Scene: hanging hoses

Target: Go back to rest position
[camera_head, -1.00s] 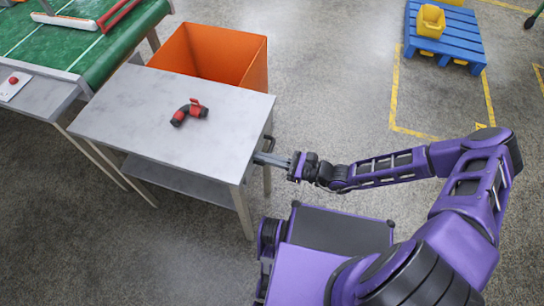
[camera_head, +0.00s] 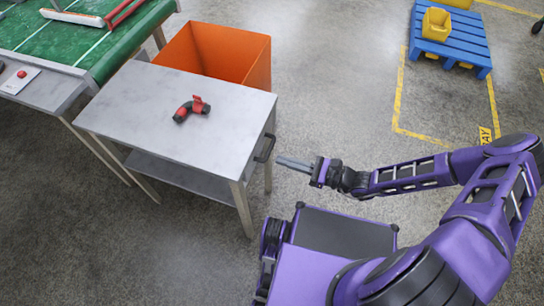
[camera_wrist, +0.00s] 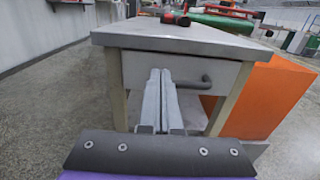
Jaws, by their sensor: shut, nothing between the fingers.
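My gripper (camera_head: 281,160) is shut and empty, to the right of the grey metal table (camera_head: 150,115), apart from the table's dark handle (camera_head: 265,148). In the wrist view my gripper (camera_wrist: 160,74) points at the table's front panel, and the handle (camera_wrist: 195,83) shows just right of the fingers. A red and black pipe fitting (camera_head: 191,109) lies on the table top. Part of it also shows at the top of the wrist view (camera_wrist: 176,17).
An orange bin (camera_head: 238,59) stands behind the table. A green conveyor (camera_head: 75,35) is at the upper left. A blue pallet (camera_head: 456,45) with a yellow bin (camera_head: 436,22) is at the upper right. The floor between the table and pallet is clear.

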